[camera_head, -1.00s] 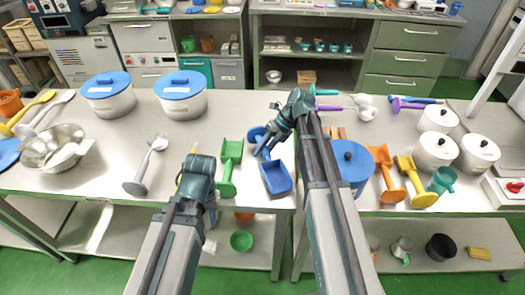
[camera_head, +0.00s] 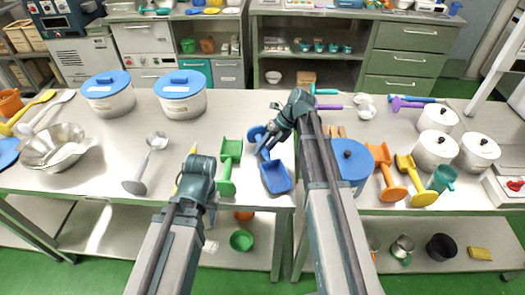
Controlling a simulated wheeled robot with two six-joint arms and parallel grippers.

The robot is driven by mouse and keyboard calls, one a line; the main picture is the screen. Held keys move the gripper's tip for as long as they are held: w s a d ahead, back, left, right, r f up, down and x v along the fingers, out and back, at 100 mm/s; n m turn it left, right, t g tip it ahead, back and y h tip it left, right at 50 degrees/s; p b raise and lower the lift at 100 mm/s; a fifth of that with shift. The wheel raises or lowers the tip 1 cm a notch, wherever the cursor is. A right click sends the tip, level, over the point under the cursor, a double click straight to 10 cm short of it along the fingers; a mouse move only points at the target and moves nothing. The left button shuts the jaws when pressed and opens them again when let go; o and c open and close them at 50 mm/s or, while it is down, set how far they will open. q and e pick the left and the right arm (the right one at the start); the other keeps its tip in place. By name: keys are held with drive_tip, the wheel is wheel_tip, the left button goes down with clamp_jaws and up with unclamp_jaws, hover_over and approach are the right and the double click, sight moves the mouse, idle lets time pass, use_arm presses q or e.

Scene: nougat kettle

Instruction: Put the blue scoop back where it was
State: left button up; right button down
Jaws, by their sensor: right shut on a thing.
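The blue scoop (camera_head: 275,178) lies on the metal table near its front edge, with its tray toward me and its round handle end (camera_head: 257,134) toward the back. My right gripper (camera_head: 266,148) is shut on the handle of the blue scoop. My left gripper (camera_head: 182,180) hangs over the table's front edge, left of the green scoop; my own wrist hides its fingers, so its opening does not show.
A green scoop (camera_head: 229,166) lies close on the left of the blue scoop. A blue-lidded pot (camera_head: 350,160) stands to the right, beside my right arm. Orange (camera_head: 385,172) and yellow scoops (camera_head: 415,181) lie at the right.

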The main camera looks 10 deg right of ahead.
drive_tip(key=shift+s+f, duration=0.4)
drive_tip(key=shift+f, duration=0.05)
drive_tip(key=shift+s+a+f+b, duration=0.1)
drive_tip(key=shift+s+f+b, duration=0.2)
drive_tip(key=shift+b, duration=0.25)
drive_tip(key=shift+s, duration=0.15)
drive_tip(key=c, duration=0.6)
unclamp_jaws()
drive_tip(key=shift+r+p, duration=0.45)
drive_tip(key=shift+p, duration=0.05)
drive_tip(key=r+p, duration=0.1)
drive_tip(key=w+d+r+p, duration=0.1)
drive_tip(key=shift+d+p, duration=0.1)
drive_tip(key=shift+p, duration=0.2)
drive_tip(key=shift+p+v, duration=4.65)
drive_tip(key=shift+v, duration=1.4)
drive_tip(key=shift+d+f, duration=0.1)
drive_tip(key=shift+d, duration=0.05)
